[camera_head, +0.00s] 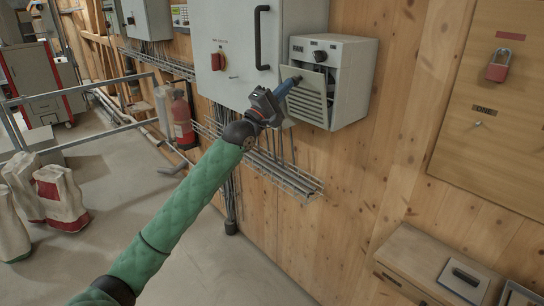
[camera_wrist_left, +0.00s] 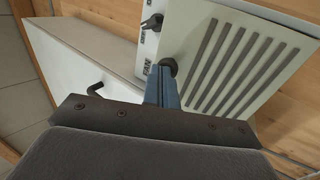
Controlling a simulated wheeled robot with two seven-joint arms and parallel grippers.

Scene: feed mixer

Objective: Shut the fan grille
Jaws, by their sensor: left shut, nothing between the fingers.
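The fan box (camera_head: 352,84) is a light grey housing on the wooden wall, labelled FAN, with a dark knob (camera_head: 320,57) near its top. Its slotted grille (camera_head: 308,102) stands partly open, angled out from the front, with the dark interior showing at its right. The grille's slots also fill the upper right of the left wrist view (camera_wrist_left: 240,62). My left gripper (camera_head: 295,80) is shut and empty, its blue fingers (camera_wrist_left: 166,82) at the grille's upper left. I cannot tell whether the tips touch it. My right gripper is out of view.
A grey cabinet (camera_head: 235,85) with a red switch (camera_head: 217,61) and black handle (camera_head: 261,38) is left of the fan. A wire cable tray (camera_head: 285,176) runs below. A wooden board with a red padlock (camera_head: 498,66) is at right. A wooden cabinet (camera_head: 420,250) stands lower right.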

